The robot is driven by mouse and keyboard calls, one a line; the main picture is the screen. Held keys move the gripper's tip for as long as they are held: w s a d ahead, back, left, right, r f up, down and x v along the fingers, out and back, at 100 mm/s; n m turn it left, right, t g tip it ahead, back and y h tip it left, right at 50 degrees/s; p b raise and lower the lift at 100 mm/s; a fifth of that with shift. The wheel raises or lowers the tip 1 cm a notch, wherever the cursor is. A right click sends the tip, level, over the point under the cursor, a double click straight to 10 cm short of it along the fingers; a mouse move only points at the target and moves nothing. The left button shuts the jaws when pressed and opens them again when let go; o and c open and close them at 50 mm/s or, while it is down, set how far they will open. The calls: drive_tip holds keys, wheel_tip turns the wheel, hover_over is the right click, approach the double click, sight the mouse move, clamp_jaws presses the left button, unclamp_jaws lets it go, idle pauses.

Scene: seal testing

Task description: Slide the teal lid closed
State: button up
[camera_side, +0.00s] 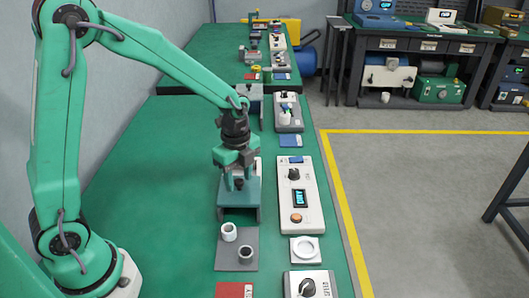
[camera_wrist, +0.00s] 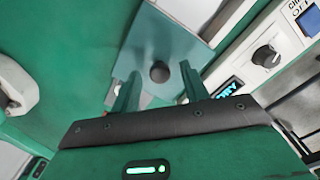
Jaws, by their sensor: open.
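The teal lid (camera_side: 233,198) is a flat plate on a small stand-like housing, below my gripper in the side view. A round dark knob (camera_wrist: 159,72) rises from the lid (camera_wrist: 160,38) in the wrist view; I see the knob (camera_side: 239,184) in the side view too. My gripper (camera_side: 239,172) points down over the lid. Its two green fingers (camera_wrist: 158,85) are apart and empty, one on each side of the knob in the wrist view. I cannot tell whether the fingertips reach down to the knob's height.
A white control panel (camera_side: 313,213) with a knob and display stands close on the right. The green bench (camera_side: 165,200) is clear on the left.

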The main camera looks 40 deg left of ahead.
clamp_jaws()
drive_tip(key=shift+w+a+r, duration=0.1)
drive_tip(key=shift+w+a, duration=3.55)
drive_tip(key=shift+w, duration=0.05)
drive_tip(key=shift+c, duration=1.4)
unclamp_jaws()
drive_tip(key=shift+a, duration=0.1)
drive_tip(key=shift+o, duration=1.4)
wheel_tip(320, 180, up, 8)
